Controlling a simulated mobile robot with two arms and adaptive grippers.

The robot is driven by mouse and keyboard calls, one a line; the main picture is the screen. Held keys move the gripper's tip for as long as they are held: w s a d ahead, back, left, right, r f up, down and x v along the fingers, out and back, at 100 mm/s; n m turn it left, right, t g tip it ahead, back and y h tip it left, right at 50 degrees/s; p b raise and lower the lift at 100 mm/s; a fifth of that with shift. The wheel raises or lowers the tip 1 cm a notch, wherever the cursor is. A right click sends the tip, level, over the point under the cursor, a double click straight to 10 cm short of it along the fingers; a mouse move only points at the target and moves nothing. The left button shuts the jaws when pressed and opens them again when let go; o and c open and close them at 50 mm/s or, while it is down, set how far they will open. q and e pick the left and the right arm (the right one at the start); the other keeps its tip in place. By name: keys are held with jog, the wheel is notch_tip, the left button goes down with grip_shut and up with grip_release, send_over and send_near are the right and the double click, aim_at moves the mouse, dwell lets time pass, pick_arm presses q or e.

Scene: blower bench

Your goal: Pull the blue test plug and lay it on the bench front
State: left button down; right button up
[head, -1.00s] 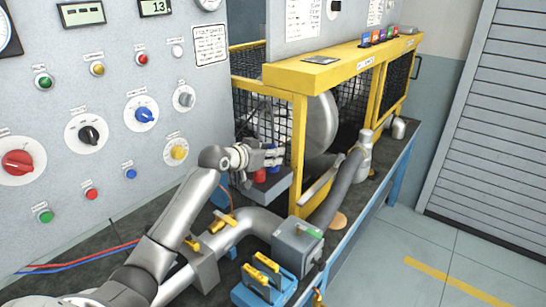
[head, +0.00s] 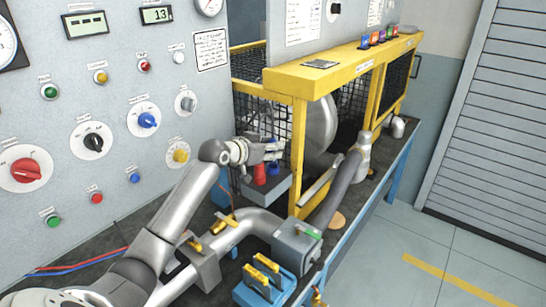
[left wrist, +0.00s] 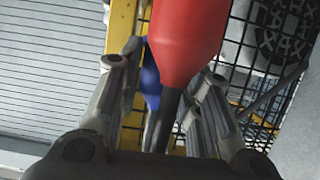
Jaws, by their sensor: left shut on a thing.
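My left gripper (head: 270,153) reaches in from the left in the head view and is shut on the blue test plug (head: 275,168), which shows just below the fingers. In the left wrist view the blue plug (left wrist: 150,76) lies between the fingers (left wrist: 160,80), partly hidden behind a red plug. The red plug (head: 260,174) stands just left of the blue one, over a grey block (head: 276,185). It also fills the upper middle of the left wrist view (left wrist: 187,40), close to the camera. I cannot tell whether the blue plug is clear of the block. My right gripper is not in view.
The yellow guard frame (head: 299,150) with black mesh stands close right of the gripper. A grey pipe (head: 250,220), a grey box (head: 297,240) and a blue stand with yellow clips (head: 265,285) crowd the bench front. The control panel (head: 60,130) is at left.

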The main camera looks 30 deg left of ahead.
pick_arm(q)
jog(key=shift+r+p, duration=0.35)
jog(key=shift+r, duration=0.2)
